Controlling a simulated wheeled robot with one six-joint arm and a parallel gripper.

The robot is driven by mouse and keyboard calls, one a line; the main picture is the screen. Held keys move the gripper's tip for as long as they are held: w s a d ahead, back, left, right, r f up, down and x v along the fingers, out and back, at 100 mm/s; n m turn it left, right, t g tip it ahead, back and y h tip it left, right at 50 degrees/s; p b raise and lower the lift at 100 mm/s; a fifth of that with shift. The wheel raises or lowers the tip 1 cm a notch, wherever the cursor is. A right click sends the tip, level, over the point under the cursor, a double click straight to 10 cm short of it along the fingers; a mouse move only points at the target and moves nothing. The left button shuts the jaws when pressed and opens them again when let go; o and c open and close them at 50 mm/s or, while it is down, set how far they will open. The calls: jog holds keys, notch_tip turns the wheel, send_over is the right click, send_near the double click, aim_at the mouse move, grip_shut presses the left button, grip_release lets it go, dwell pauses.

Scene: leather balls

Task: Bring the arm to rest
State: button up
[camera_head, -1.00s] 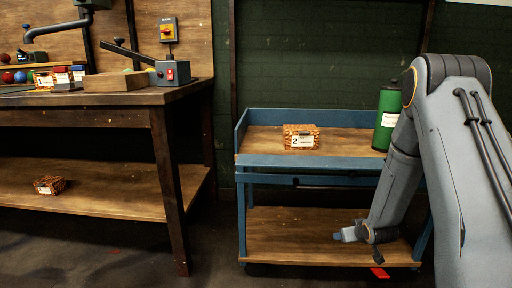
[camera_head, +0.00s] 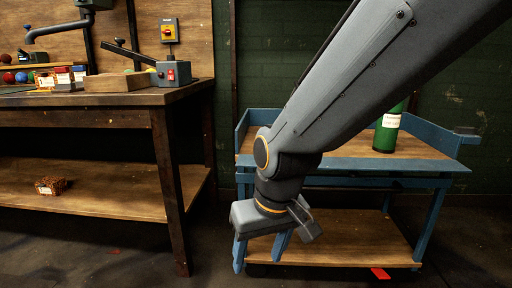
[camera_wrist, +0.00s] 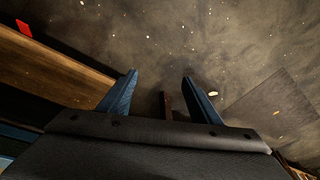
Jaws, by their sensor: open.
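My arm reaches in from the upper right in the head view and bends down in front of the blue cart (camera_head: 440,140). My gripper (camera_head: 258,254) points down before the cart's lower shelf. Its two blue fingers are apart with nothing between them. The wrist view also shows my gripper (camera_wrist: 160,92) open over the dark floor. The top shelf's left and middle part is mostly hidden behind my arm.
A green canister (camera_head: 389,130) stands on the cart's top shelf. A wooden workbench (camera_head: 60,98) is at the left, with a small patterned box (camera_head: 50,185) on its lower shelf. A red piece (camera_head: 380,274) lies on the floor by the cart.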

jog(key=s+a+r+n+g+p, duration=0.15)
jog(key=s+r, duration=0.25)
jog(key=s, duration=0.9)
jog(key=d+r+m+h+p, duration=0.1)
jog(key=d+r+m+p, duration=0.2)
jog(key=d+r+p, duration=0.7)
jog(key=d+r+m+p, duration=0.3)
jog(key=d+r+p, duration=0.7)
jog(key=p, duration=1.3)
notch_tip(320, 180, up, 4)
jog(key=shift+w+r+g+h+p, duration=0.2)
jog(key=shift+g+h+p, duration=0.1)
jog(key=shift+g+h, duration=0.1)
